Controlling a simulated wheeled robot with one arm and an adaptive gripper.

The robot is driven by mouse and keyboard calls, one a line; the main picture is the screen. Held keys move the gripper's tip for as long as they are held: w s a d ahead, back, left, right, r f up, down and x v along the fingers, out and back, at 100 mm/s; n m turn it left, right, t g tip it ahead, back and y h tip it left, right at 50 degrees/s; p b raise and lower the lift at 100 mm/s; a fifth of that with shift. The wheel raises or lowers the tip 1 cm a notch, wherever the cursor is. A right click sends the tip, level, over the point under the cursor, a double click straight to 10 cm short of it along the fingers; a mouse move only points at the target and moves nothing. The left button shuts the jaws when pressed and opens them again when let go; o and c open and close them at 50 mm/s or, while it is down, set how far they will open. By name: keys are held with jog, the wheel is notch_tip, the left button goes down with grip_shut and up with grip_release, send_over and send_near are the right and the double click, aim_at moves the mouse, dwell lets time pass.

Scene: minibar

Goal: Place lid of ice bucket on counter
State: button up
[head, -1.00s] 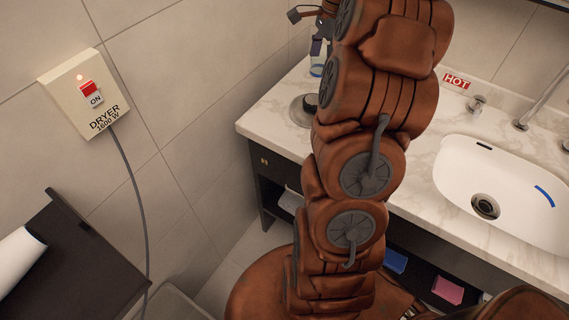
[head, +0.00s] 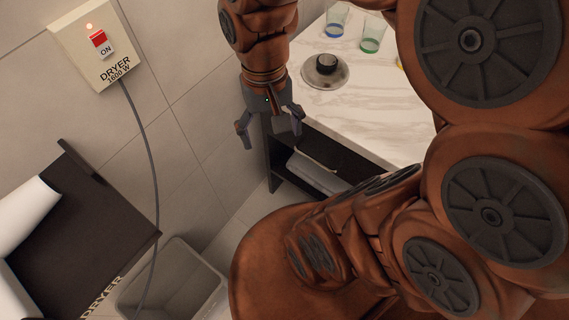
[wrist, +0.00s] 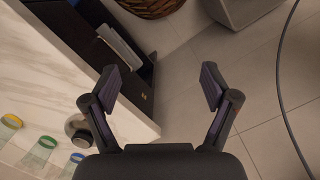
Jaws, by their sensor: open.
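The lid (head: 325,71), a round metal disc with a dark knob, lies on the marble counter (head: 372,103) near its left edge in the head view. It also shows in the wrist view (wrist: 80,134), left of the gripper and partly cut off by the finger. My gripper (head: 270,138) is open and empty. It points down beside the counter's left end, to the left of and apart from the lid. In the wrist view my gripper (wrist: 160,90) has its fingers wide apart over the floor. The ice bucket is not recognisable in these frames.
Glasses with coloured bands (head: 371,33) stand behind the lid. An open shelf (head: 318,170) with a white folded item is under the counter. A grey bin (head: 172,282) and dark cabinet (head: 72,240) are at lower left. A dryer cord (head: 147,165) hangs along the wall.

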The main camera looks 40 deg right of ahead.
jog(key=s+a+f+n, duration=0.1)
jog(key=s+f+n, duration=0.1)
jog(key=s, duration=0.4)
jog(key=shift+s+a+f+n, duration=0.25)
jog(key=shift+a+n, duration=0.15)
jog(key=shift+n, duration=0.5)
jog(key=shift+r, duration=0.25)
